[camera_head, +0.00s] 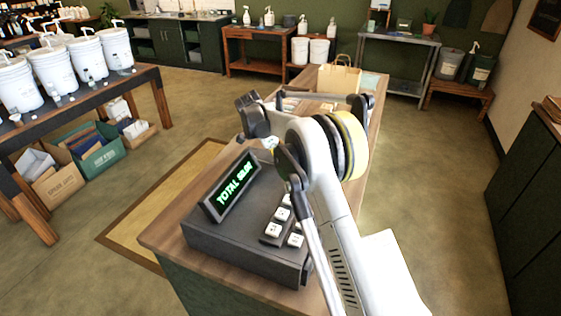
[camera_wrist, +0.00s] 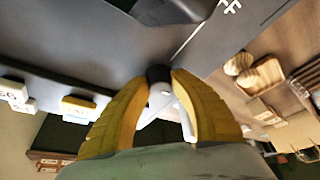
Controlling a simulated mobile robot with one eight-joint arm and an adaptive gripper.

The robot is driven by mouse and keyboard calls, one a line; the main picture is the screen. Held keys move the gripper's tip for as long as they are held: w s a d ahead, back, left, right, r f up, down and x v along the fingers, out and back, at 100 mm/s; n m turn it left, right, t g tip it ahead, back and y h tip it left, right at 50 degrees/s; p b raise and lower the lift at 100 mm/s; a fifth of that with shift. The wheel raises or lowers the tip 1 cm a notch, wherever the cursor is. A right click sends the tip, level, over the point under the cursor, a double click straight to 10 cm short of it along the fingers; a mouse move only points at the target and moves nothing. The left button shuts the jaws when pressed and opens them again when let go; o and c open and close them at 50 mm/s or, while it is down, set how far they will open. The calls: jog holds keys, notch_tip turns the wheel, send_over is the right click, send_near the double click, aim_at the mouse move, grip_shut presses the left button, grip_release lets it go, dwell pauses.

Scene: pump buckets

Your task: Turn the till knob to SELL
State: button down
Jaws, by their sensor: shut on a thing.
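The till (camera_head: 230,225) is a dark grey box on the wooden counter, with a green lit display (camera_head: 235,187) that seems to read TOTAL and an amount, and several white keys (camera_head: 273,230). In the wrist view, the yellow fingers of my gripper (camera_wrist: 159,77) come together on a small dark knob (camera_wrist: 158,70) against the till's grey surface (camera_wrist: 80,40). A white shape shows between the fingers, and I cannot tell what it is. The knob's labels and pointer direction are not readable. In the head view, my arm hides the knob and fingertips.
The wooden counter (camera_head: 160,236) holds a paper bag (camera_head: 338,78) at its far end. A wooden tray (camera_wrist: 262,75) with round items lies near the till in the wrist view. A bench with white pump buckets (camera_head: 85,55) stands left. Floor around the counter is open.

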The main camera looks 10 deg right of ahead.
jog(key=c, duration=1.1)
grip_release()
jog(key=shift+d+f, duration=0.1)
jog(key=shift+o, duration=0.2)
jog(key=v, duration=1.2)
jog(key=shift+d, duration=0.1)
